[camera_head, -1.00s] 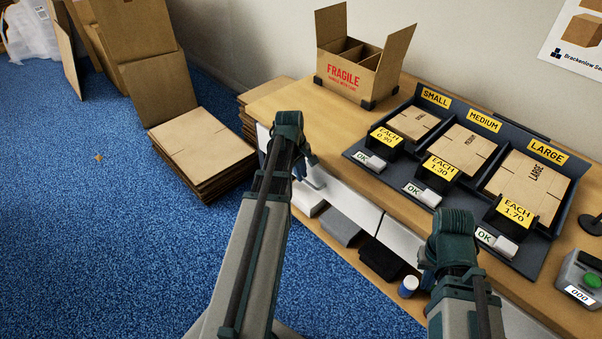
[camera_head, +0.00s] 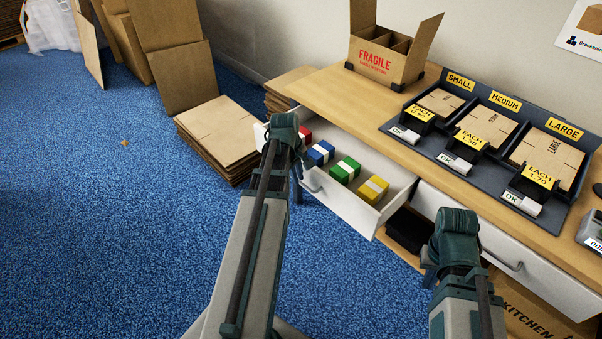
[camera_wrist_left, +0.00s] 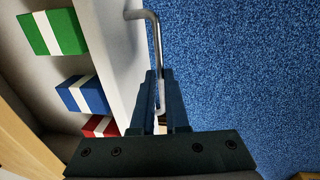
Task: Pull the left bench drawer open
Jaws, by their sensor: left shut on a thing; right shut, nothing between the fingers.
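The left bench drawer (camera_head: 344,207) stands pulled out from the bench in the head view. Inside it lie red, blue, green and yellow blocks, each with a white band. Its metal bar handle (camera_wrist_left: 154,45) shows in the left wrist view. My left gripper (camera_wrist_left: 161,100) is shut on that handle, at one end of the bar. In the head view the left gripper (camera_head: 301,172) is at the drawer front, partly hidden by my arm. My right gripper (camera_head: 430,275) is at the lower right, apart from the drawer, its fingers mostly hidden by its wrist.
The right drawer (camera_head: 500,250) is shut. On the bench top (camera_head: 330,88) stand a FRAGILE carton (camera_head: 375,60) and a dark tray (camera_head: 455,150) with small, medium and large flat cartons. Stacked cardboard (camera_head: 220,135) lies on the blue floor left of the bench.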

